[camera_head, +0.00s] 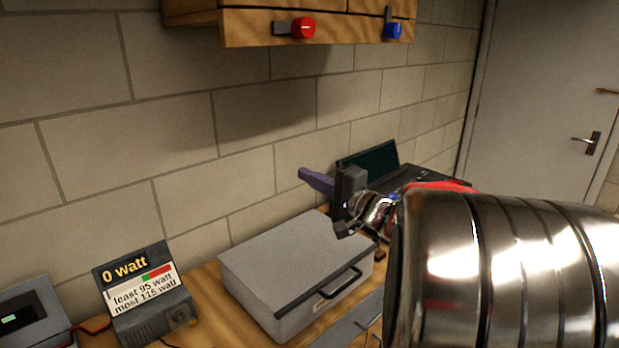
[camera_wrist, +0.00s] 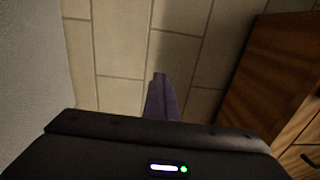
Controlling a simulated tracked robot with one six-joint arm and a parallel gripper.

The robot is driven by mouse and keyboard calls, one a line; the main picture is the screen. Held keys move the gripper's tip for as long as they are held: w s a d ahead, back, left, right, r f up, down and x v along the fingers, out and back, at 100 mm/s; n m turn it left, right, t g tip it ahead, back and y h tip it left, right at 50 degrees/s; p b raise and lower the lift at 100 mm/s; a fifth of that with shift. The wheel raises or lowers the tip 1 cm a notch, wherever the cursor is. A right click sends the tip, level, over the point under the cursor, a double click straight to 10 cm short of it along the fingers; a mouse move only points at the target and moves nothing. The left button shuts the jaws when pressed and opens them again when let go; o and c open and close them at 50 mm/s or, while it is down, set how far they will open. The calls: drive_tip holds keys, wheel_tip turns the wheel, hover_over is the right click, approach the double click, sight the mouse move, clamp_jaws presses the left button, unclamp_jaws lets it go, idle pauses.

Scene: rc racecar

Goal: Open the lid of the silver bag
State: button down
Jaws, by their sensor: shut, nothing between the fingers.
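The silver bag (camera_head: 295,262) is a grey, box-shaped case on the wooden worktop in the head view. Its lid looks closed, and a black handle (camera_head: 340,283) is on its front side. My gripper (camera_head: 303,174) has purple fingers, shut and empty, above the back right part of the case and pointing left toward the wall. In the wrist view the shut purple fingers (camera_wrist: 160,95) point at the tiled wall. A grey surface at that view's left edge may be the case lid; I cannot tell. My arm hides part of the area right of the case.
A watt meter (camera_head: 143,290) reading 0 watt stands left of the case, with another grey device (camera_head: 35,318) beyond it. A dark laptop-like case (camera_head: 385,165) stands open behind my wrist. A wooden cabinet (camera_head: 250,30) hangs above. The wall is close behind.

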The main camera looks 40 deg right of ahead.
drive_tip(key=c, duration=2.5)
unclamp_jaws()
drive_tip(key=o, duration=0.4)
drive_tip(key=s, duration=0.4)
drive_tip(key=s+d, duration=0.1)
drive_tip(key=s, duration=0.4)
drive_tip(key=s+d, duration=0.1)
drive_tip(key=s, duration=0.3)
drive_tip(key=shift+s+f, duration=0.35)
drive_tip(key=shift+c, duration=0.4)
